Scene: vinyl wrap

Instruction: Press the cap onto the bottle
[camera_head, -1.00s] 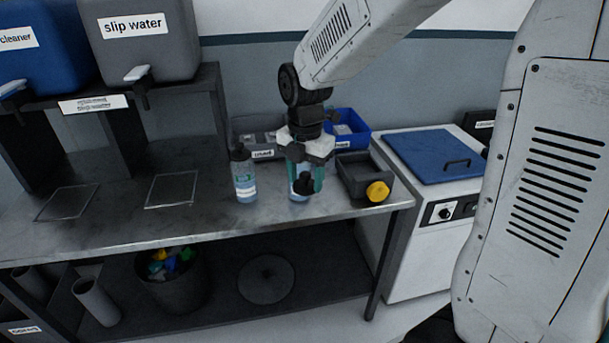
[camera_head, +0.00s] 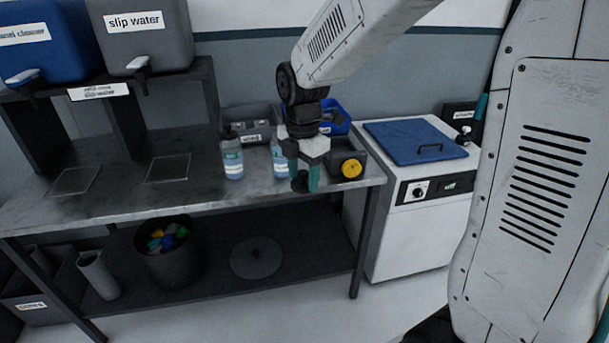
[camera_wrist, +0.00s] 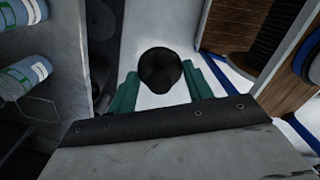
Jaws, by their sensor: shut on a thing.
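My gripper (camera_head: 306,178) has its teal fingers closed around a small black cap-like piece (camera_head: 299,183), which also shows as a dark round shape between the fingers in the wrist view (camera_wrist: 160,71). It hangs near the front edge of the bench. One clear bottle with bluish liquid and a label (camera_head: 232,160) stands upright on the bench to the left of my gripper.
A grey bin with a yellow round part (camera_head: 351,168) stands right of my gripper. A blue bin (camera_head: 333,113) and a grey bin (camera_head: 243,131) are behind. A white machine with a blue lid (camera_head: 412,143) stands right of the bench. Dispensers (camera_head: 145,40) overhang the left.

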